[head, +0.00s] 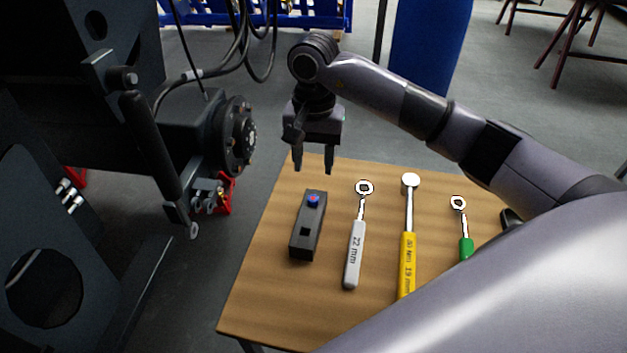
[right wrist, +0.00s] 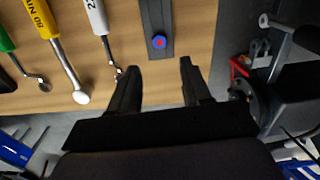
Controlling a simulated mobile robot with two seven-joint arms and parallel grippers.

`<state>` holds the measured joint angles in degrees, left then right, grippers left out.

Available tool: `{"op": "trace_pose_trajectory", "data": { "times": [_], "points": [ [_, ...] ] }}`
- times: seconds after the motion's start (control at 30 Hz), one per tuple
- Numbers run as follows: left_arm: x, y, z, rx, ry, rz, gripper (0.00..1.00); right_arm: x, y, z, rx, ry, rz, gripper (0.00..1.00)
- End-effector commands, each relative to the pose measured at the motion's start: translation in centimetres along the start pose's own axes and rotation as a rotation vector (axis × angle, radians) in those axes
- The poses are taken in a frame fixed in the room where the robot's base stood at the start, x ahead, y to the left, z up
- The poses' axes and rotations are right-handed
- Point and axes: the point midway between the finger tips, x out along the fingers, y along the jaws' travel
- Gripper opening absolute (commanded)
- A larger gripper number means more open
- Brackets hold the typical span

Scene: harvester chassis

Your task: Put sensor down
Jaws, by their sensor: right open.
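The sensor, a black box with a blue and red button (head: 308,222), lies on the wooden table (head: 270,295) near its left side. It also shows at the top of the right wrist view (right wrist: 157,22), between the lines of the two fingers. My right gripper (head: 313,172) is open and empty, above the table's far edge and just beyond the sensor's button end. The fingers point down and do not touch the sensor. In the right wrist view the open fingers (right wrist: 158,82) have nothing between them. My left gripper is not in view.
Right of the sensor lie a grey 22 mm wrench (head: 354,255), a yellow wrench (head: 407,262) and a green-handled wrench (head: 466,247). The dark machine with a round hub (head: 238,137) stands left of the table. Front left of the tabletop is clear.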

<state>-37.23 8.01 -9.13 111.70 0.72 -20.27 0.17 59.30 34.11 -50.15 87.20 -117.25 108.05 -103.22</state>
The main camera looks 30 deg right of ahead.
Motion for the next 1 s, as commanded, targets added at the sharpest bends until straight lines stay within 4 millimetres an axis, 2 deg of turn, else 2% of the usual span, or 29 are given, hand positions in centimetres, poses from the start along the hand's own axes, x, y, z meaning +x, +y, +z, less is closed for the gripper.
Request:
{"op": "trace_pose_trajectory", "data": {
  "times": [0.1,0.3,1.0],
  "points": [
    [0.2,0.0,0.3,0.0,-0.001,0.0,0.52,-2.0,0.0,-0.1,0.001,0.004,-0.002,0.48],
    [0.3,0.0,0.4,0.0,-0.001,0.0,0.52,-3.8,0.0,0.0,0.0,0.001,0.0,0.48],
    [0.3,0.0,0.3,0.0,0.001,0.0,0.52,-4.1,0.0,0.0,0.0,-0.001,0.001,0.48]
  ]
}}
